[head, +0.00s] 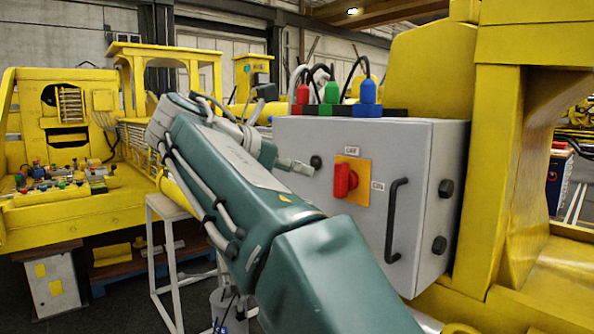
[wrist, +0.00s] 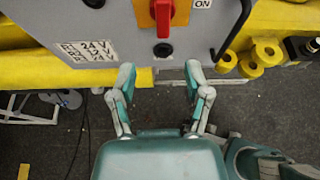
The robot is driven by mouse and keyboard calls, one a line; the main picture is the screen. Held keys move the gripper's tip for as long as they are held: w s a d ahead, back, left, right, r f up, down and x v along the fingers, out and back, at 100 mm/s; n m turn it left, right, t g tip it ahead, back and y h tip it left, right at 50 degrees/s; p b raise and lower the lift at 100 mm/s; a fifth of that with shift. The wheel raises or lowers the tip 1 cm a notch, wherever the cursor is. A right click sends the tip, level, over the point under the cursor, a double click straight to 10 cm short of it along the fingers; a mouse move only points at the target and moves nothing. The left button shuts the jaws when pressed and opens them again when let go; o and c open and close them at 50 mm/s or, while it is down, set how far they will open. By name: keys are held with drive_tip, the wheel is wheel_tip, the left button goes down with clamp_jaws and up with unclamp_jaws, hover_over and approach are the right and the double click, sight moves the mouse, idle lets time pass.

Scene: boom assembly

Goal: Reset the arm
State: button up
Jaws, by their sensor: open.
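My arm crosses the middle of the head view, with its teal links folded back towards the wrist. My gripper (head: 295,167) points right, towards the left part of the grey control box (head: 330,230). In the wrist view the two fingers of my gripper (wrist: 160,76) are spread apart with nothing between them. The box (wrist: 105,18) fills the top of that view, with its lower edge near the fingertips. A red rotary switch (head: 345,180) on a yellow plate sits on the box face, right of my gripper; it also shows in the wrist view (wrist: 162,14). I cannot tell whether the fingers touch the box.
A black handle (head: 392,220) sticks out from the box face. Red, green and blue connectors (head: 332,95) with cables stand on top of the box. Yellow machine structure (head: 520,130) rises at right. A white stand (head: 165,215) and a yellow machine (head: 80,205) are at left.

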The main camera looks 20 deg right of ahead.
drive_tip(key=s+a+f+m+y, duration=0.1)
drive_tip(key=s+f+m+y, duration=0.3)
drive_tip(key=s+f+m, duration=0.3)
drive_tip(key=s+a+f+m+y, duration=0.1)
drive_tip(key=s+f+m+y, duration=0.3)
drive_tip(key=f, duration=1.1)
drive_tip(key=s+a+f+m+t+y, duration=0.1)
drive_tip(key=s+f+m+y, duration=0.3)
drive_tip(key=s+f+m, duration=0.7)
drive_tip(key=shift+a+f+y, duration=0.15)
drive_tip(key=shift+f+y, duration=0.25)
drive_tip(key=shift+s, duration=0.1)
